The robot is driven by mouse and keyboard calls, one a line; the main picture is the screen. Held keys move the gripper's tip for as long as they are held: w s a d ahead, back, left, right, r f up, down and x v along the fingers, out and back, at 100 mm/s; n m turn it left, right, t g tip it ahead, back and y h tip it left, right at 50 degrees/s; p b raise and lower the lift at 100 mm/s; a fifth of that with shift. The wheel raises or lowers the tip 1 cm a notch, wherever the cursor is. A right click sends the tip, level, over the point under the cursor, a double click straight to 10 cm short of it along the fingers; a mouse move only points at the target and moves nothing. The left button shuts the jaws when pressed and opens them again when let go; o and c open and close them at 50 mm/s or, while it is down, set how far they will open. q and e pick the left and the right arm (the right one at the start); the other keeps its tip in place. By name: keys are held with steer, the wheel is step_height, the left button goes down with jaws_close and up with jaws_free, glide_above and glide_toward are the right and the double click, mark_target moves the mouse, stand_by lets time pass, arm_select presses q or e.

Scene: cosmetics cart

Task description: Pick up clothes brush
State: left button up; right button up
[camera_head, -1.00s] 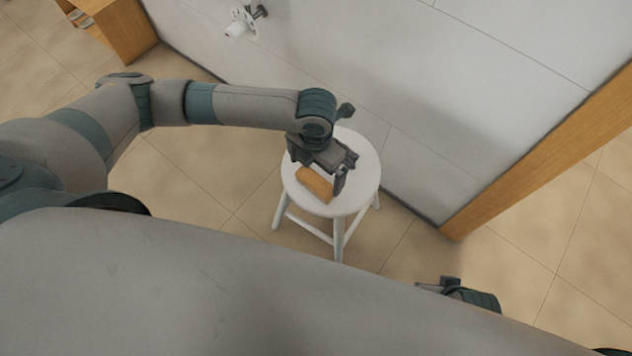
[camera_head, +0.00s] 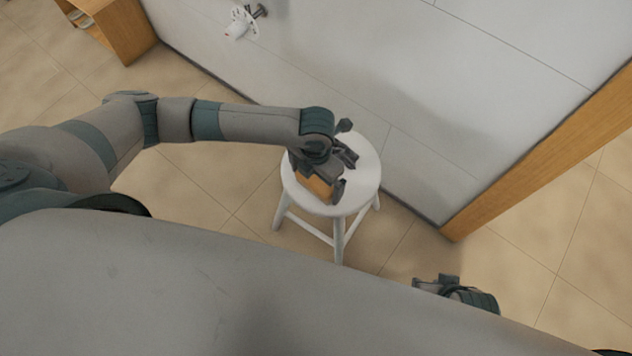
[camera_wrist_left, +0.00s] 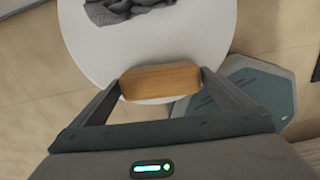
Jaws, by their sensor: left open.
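The clothes brush shows as a wooden block (camera_head: 318,187) on the seat of a white round stool (camera_head: 364,172). My left gripper (camera_head: 322,179) is above the seat, pointing down at the brush and partly hiding it. In the left wrist view the brush (camera_wrist_left: 160,82) lies crosswise between the two open fingertips (camera_wrist_left: 162,79), one near each end. I cannot tell whether they touch it. Its underside is hidden. My right gripper (camera_head: 453,289) shows only in part at the lower right of the head view, away from the stool; its jaws are unclear.
A dark grey crumpled thing (camera_wrist_left: 125,9) shows by the seat's far side in the left wrist view. A pale wall (camera_head: 450,110) stands close behind the stool. A wooden post (camera_head: 540,150) is at right and a wooden cabinet (camera_head: 125,30) at top left.

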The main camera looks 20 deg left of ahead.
mark_target(316, 179)
arm_select(q)
steer(key=shift+c, duration=0.3)
steer(key=c, duration=0.8)
steer(key=shift+r, duration=0.2)
steer(key=shift+r, duration=0.65)
step_height(316, 179, up, 3)
steer(key=shift+w+f+p, duration=0.1)
steer(key=shift+f+p, duration=0.1)
steer(key=shift+p, duration=0.1)
steer(key=w+d+r, duration=0.2)
steer(key=d, duration=0.1)
steer(key=w+d+r, duration=0.2)
steer(key=d, duration=0.1)
steer(key=w+d+r, duration=0.2)
steer(key=d, duration=0.2)
steer(key=shift+r, duration=0.4)
